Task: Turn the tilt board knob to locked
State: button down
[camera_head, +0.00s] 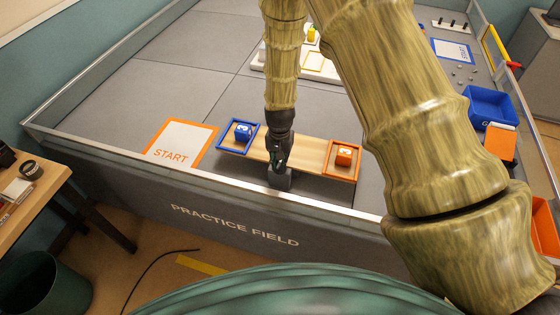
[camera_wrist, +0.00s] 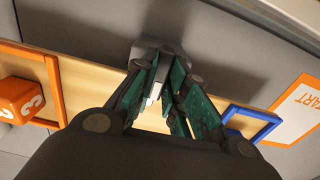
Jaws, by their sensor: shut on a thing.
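The tilt board (camera_head: 309,152) is a light wooden plank lying across a grey stand (camera_head: 279,180) at the near side of the practice field. A blue frame (camera_head: 223,145) with a blue cube (camera_head: 243,130) is at its left end. An orange frame (camera_head: 329,172) with an orange cube (camera_head: 344,156) is at its right end. My gripper (camera_head: 279,160) points down at the middle of the board. In the wrist view, its green-padded fingers are shut on a small pale piece, the knob (camera_wrist: 153,94), beside the grey stand. Most of the knob is hidden by the fingers, so its setting cannot be read.
The field's front wall (camera_head: 235,226) runs close in front of the board. An orange-bordered START pad (camera_head: 181,134) lies to the left. A blue bin (camera_head: 490,104) stands at the right. Open grey floor (camera_head: 130,95) lies behind the pad.

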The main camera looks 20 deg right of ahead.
dwell(0.3)
jog(key=c, duration=1.4)
grip_release()
jog(key=shift+c, duration=0.2)
notch_tip(320, 180, up, 12)
jog(key=shift+d, duration=0.1)
